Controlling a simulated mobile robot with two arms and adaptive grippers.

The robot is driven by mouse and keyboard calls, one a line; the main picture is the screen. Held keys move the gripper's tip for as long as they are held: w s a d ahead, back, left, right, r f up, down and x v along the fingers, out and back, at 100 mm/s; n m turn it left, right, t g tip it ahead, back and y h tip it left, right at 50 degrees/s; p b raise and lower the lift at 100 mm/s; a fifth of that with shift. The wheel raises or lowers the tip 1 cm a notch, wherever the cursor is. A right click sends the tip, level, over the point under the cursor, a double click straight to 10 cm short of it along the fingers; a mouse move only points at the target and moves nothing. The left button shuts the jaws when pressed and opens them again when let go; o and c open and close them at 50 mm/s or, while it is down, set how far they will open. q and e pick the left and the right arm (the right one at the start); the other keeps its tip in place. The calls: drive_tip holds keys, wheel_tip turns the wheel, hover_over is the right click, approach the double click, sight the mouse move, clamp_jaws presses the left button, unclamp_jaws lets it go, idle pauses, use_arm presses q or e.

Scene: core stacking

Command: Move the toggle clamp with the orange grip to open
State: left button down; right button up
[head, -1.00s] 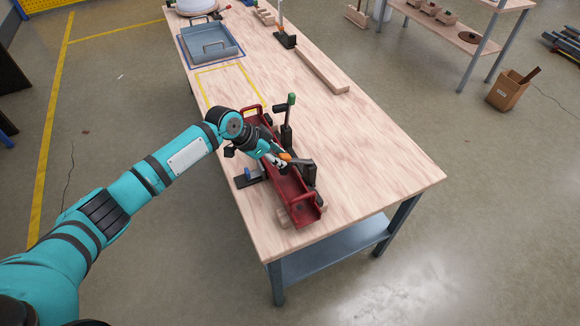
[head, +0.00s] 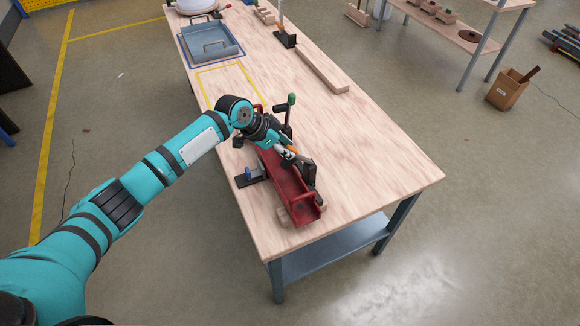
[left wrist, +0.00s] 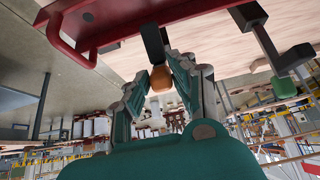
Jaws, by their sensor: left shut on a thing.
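The toggle clamp (head: 309,172) with the orange grip (head: 292,150) is on the right side of the red core box (head: 283,180). My left gripper (head: 286,153) is at the orange grip and shut on it. In the left wrist view, the orange grip (left wrist: 161,79) sits between the two fingers at the end of a dark lever (left wrist: 154,43). The lever's exact angle is hard to tell, as my gripper partly covers it in the head view. My right gripper is not in view.
A clamp with a green grip (head: 292,99) stands upright behind. A clamp with a blue grip (head: 247,172) is left of the red box. The table (head: 370,170) is clear to the right. A wooden bar (head: 322,71) and a blue-grey tray (head: 211,42) lie farther back.

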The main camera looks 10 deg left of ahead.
sight(296, 149)
use_arm(q)
drive_tip(key=shift+w+d+r, duration=0.45)
drive_tip(key=shift+d+r, duration=0.05)
drive_tip(key=shift+d, duration=0.15)
drive_tip(key=shift+w+d+r, duration=0.4)
drive_tip(key=shift+d+r, duration=0.05)
drive_tip(key=shift+d, duration=0.25)
drive_tip(key=shift+w+d+r+b, duration=0.25)
drive_tip(key=shift+w+d, duration=0.2)
drive_tip(key=shift+d, duration=0.2)
drive_tip(key=shift+w+d+r+b, duration=0.15)
drive_tip(key=shift+w+d+b, duration=0.1)
drive_tip(key=shift+w+d, duration=0.3)
drive_tip(key=shift+d, duration=0.1)
drive_tip(key=w+d+b, duration=0.1)
drive_tip(key=d+b, duration=0.1)
drive_tip(key=shift+w+d+f, duration=0.1)
drive_tip(key=shift+w+d, duration=0.25)
drive_tip(key=shift+d, duration=0.05)
